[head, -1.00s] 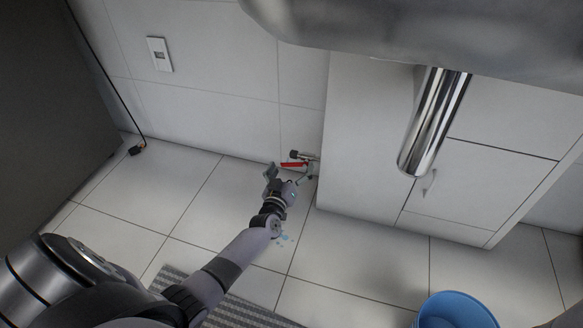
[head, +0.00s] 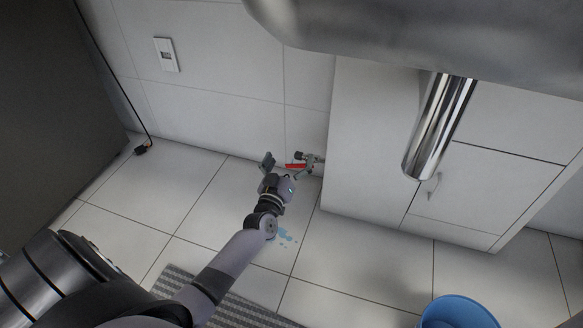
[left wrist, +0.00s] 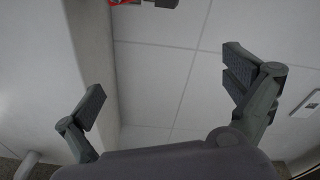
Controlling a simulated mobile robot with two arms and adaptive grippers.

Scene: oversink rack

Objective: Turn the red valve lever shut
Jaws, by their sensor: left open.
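The red valve lever (head: 295,166) lies roughly level on a small metal valve (head: 312,160) at the wall, beside the cabinet's left side. In the left wrist view the red lever (left wrist: 120,2) and part of the dark valve (left wrist: 160,3) show cut off at the top edge. My left gripper (head: 284,172) is open and empty, just in front of and a little left of the lever. In the left wrist view its two fingers (left wrist: 165,92) stand wide apart with only wall between them. I cannot tell whether a finger touches the lever. My right gripper is out of view.
The white cabinet (head: 375,150) stands close on the right, with a shiny pipe (head: 440,125) hanging in front. A blue puddle (head: 284,236) lies on the tiles below my arm. A blue bucket (head: 458,312) and striped mat (head: 240,306) are nearer.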

